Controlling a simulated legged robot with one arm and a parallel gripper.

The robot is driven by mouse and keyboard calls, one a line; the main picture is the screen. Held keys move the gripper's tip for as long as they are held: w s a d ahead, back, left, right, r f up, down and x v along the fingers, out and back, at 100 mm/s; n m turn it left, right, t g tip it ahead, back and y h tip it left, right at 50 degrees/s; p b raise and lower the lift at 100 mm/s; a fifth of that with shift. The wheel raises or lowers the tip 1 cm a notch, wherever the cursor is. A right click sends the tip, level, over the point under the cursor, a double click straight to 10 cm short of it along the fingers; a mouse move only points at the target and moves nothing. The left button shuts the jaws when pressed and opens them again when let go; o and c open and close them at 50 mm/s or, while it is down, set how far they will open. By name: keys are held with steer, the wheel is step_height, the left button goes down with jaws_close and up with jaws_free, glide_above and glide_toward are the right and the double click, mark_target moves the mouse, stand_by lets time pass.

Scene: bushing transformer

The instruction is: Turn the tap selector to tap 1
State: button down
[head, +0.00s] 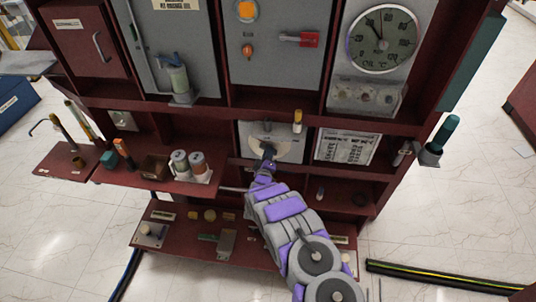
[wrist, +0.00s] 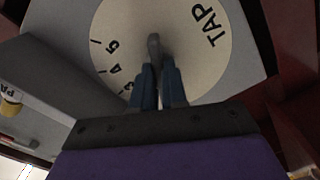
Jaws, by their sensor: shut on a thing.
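The tap selector (head: 288,151) is a pale dial on a grey panel in the middle of the cabinet. In the wrist view its round face (wrist: 120,25) shows the word TAP and the numerals 5, 4 and part of a 3. The other numerals are hidden by my gripper. The grey selector handle (wrist: 154,44) stands out at the dial's middle. My gripper (wrist: 158,75) is shut on this handle, its blue fingers on both sides. In the head view my gripper (head: 267,166) reaches the dial from below. Which number the handle points to cannot be told.
A yellow-topped tag or tool (head: 297,121) hangs just right of the selector. A printed chart (head: 346,147) is further right. A shelf with two canisters (head: 189,165) is to the left. A round gauge (head: 382,38) sits above right.

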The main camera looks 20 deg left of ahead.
steer(key=shift+s+a+f, duration=0.15)
steer(key=shift+s+f, duration=0.05)
steer(key=shift+f, duration=0.1)
steer(key=c, duration=1.2)
jaws_free()
steer(key=shift+w+a, duration=0.1)
steer(key=shift+o, duration=0.2)
steer(key=shift+r, duration=0.1)
steer(key=p+v, duration=0.3)
steer(key=v, duration=1.4)
